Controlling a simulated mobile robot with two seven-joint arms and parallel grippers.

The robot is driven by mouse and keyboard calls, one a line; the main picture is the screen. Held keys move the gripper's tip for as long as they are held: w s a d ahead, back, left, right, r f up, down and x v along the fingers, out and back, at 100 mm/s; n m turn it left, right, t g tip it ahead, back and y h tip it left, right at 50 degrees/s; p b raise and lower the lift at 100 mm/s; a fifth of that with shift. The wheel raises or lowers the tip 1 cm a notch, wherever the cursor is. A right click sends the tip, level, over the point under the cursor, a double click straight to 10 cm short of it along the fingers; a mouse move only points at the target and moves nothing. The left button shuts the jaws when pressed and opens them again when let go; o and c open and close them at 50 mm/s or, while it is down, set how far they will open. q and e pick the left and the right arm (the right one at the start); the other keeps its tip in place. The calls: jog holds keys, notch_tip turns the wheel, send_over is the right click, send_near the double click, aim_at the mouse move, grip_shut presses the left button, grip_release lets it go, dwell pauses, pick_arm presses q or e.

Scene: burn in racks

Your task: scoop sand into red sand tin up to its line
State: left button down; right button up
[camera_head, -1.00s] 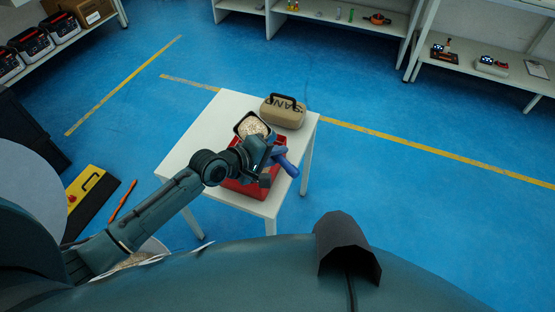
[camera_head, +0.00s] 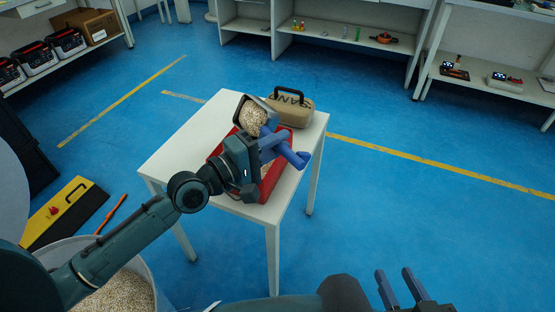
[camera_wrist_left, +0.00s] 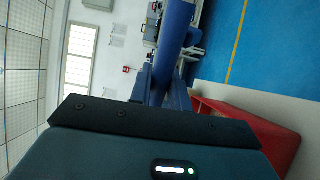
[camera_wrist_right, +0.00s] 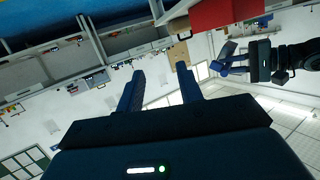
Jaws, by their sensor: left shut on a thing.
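The red sand tin (camera_head: 272,188) stands on the white table, partly hidden by my left arm; it also shows in the left wrist view (camera_wrist_left: 262,125). My left gripper (camera_head: 276,146) is shut on the blue handle of a scoop and is over the tin. The handle (camera_wrist_left: 173,40) shows in the left wrist view. The dark scoop pan (camera_head: 240,106) holds pale grainy sand (camera_head: 255,116), above the tin's far side. My right gripper (camera_head: 402,288) is open and empty, low and well right of the table.
A tan bag marked SAND (camera_head: 290,112) with a black handle sits at the back of the white table (camera_head: 178,148). A round bin (camera_head: 142,268) of sand stands at lower left. A yellow-black case (camera_head: 60,208) and orange rod (camera_head: 112,213) lie on the floor. Floor to the right is clear.

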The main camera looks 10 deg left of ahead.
pick_arm(q)
jog(key=shift+f, duration=0.15)
jog(key=shift+t+h+b, duration=0.4)
jog(key=shift+t+b, duration=0.1)
jog(key=shift+b, duration=1.25)
jog(key=shift+s+a, duration=0.1)
pick_arm(e)
notch_tip(320, 180, down, 6)
jog(key=w+a+n, duration=0.1)
jog(key=a+n, duration=0.1)
jog(key=shift+r+g, duration=0.15)
jog(key=shift+g, duration=0.25)
jog(key=shift+w+r+y, duration=0.1)
jog(key=shift+w+y, duration=0.05)
jog(key=shift+y, duration=0.15)
